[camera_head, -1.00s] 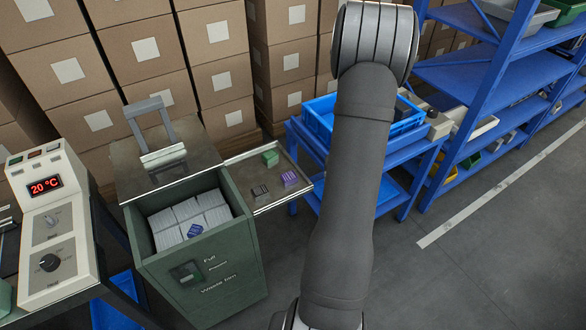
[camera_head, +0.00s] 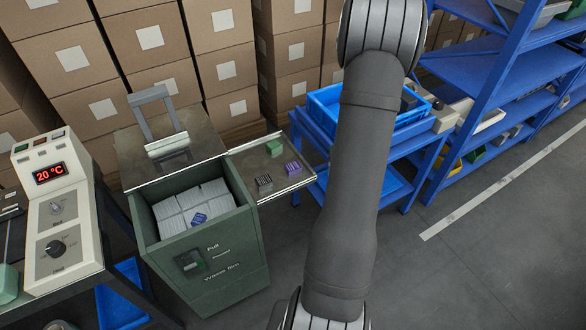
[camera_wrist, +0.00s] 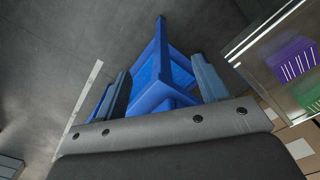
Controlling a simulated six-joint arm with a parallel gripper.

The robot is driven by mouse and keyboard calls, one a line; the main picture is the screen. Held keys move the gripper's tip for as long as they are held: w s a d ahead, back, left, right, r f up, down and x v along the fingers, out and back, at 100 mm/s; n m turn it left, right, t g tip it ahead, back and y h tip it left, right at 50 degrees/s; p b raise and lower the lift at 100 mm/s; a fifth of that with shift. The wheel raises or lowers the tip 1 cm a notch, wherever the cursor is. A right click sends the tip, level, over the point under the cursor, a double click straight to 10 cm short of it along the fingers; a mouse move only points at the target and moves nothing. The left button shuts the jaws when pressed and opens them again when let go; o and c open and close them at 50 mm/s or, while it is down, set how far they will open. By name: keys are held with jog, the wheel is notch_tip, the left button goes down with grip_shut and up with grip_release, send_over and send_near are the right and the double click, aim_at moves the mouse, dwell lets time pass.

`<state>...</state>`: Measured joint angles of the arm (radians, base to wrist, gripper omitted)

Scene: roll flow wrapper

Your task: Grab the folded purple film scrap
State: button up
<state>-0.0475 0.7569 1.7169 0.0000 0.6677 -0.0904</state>
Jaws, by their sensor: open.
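A small purple piece with white stripes (camera_head: 293,168), which looks like the folded film scrap, lies on the shallow tray (camera_head: 240,168) right of the green waste bin. The head view shows my arm, but not the fingers. A darker blue-purple piece (camera_head: 198,219) lies on the white stacks inside the bin.
On the tray, a green block (camera_head: 273,147) and a dark striped block (camera_head: 264,184) lie close to the purple piece. The green waste bin (camera_head: 215,275) stands open. A blue table with a blue crate (camera_head: 322,110) stands right of the tray. Boxes are stacked behind.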

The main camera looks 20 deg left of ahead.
jog(key=shift+c, duration=1.1)
notch_tip(320, 180, up, 16)
jog(key=n, duration=0.7)
send_over(293, 166)
notch_tip(293, 166, down, 12)
jog(key=shift+d+r, duration=0.1)
jog(key=shift+d, duration=0.05)
jog(key=shift+f, duration=2.75)
jog(key=c, duration=0.7)
